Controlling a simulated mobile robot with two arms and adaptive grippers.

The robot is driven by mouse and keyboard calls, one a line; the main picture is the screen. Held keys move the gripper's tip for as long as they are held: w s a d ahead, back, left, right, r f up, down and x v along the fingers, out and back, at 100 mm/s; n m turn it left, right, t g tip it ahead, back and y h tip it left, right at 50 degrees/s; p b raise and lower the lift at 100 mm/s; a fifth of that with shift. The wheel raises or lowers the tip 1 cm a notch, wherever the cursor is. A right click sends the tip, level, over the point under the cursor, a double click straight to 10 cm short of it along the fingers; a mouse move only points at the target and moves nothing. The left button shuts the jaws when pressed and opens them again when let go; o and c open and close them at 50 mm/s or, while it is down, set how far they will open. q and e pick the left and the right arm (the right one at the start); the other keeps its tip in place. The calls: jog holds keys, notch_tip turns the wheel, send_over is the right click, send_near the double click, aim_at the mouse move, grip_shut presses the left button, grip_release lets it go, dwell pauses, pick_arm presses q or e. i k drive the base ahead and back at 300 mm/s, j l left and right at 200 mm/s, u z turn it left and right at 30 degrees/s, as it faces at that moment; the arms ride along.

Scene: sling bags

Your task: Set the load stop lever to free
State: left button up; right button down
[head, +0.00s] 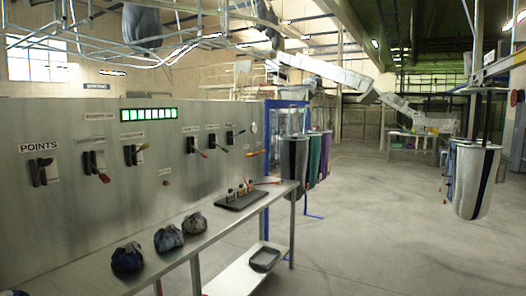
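A grey metal control panel (130,200) stands at the left with several levers on it.
A metal bench (190,230) runs along the panel, with dark bundles (127,258) and a black tray (240,199) on it. Sling bags hang at the right (472,180) and beyond the panel (293,160). The floor between is clear.

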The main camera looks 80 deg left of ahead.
aim_at(145, 146)
jog(key=u, duration=3.4)
jog(key=i+l+u, duration=0.35)
jog(key=i, duration=0.15)
jog(key=i+l+u, duration=0.75)
jog(key=i+l, duration=0.15)
jog(key=l, duration=0.1)
